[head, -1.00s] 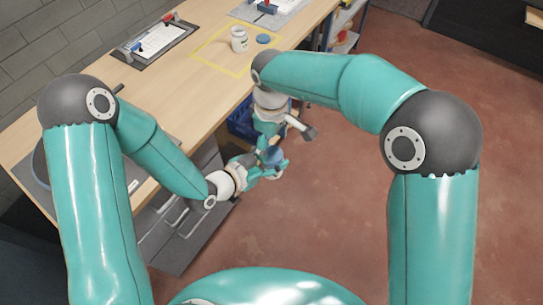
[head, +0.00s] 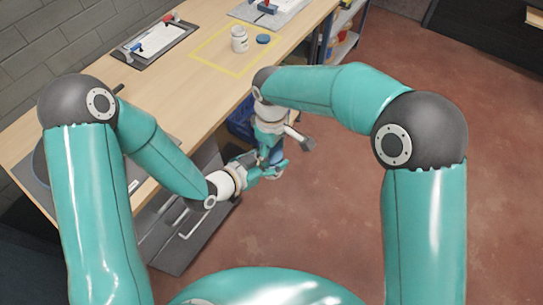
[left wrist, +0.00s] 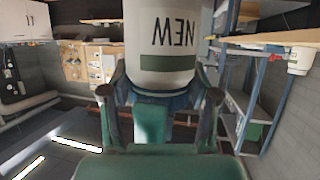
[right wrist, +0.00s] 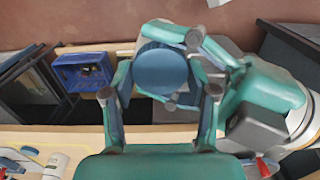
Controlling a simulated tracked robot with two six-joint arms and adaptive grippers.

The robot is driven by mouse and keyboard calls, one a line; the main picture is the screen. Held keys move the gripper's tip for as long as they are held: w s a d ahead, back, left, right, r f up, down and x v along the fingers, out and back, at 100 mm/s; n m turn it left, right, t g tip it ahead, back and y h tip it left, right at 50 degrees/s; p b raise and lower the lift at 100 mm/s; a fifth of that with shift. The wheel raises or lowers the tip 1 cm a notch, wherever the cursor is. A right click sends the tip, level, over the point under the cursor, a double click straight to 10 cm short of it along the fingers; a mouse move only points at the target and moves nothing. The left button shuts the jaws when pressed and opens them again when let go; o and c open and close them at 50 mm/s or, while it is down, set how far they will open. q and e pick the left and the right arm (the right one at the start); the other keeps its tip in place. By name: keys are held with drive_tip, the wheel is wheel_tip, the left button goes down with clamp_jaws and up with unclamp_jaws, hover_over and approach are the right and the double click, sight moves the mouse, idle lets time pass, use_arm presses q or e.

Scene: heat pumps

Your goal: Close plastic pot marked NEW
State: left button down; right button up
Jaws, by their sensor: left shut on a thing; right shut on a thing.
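The white pot marked NEW (left wrist: 165,35) fills the top middle of the left wrist view, its lettering upside down there. A blue lid (right wrist: 160,70) shows face-on in the right wrist view, at the pot's lettered end, and its edge shows as a blue band in the left wrist view. My left gripper (left wrist: 160,95) is shut on the pot near the lid end. My right gripper (right wrist: 160,92) is shut on the lid. In the head view both grippers meet off the bench's front edge and largely hide the pot. I cannot tell whether the lid is fully seated.
Another white pot (head: 239,39) and a loose blue lid (head: 263,39) are on the wooden bench (head: 215,85), by a yellow taped outline. A blue crate (right wrist: 82,72) is below the bench edge. Drawers (head: 185,230) stand under the bench; open red floor lies to the right.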

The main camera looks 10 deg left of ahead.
drive_tip(key=shift+m, duration=0.9)
drive_tip(key=o, duration=1.4)
drive_tip(key=shift+r, duration=0.1)
wheel_tip(320, 180, up, 12)
drive_tip(key=shift+w+f, duration=0.1)
drive_tip(key=shift+f, duration=0.05)
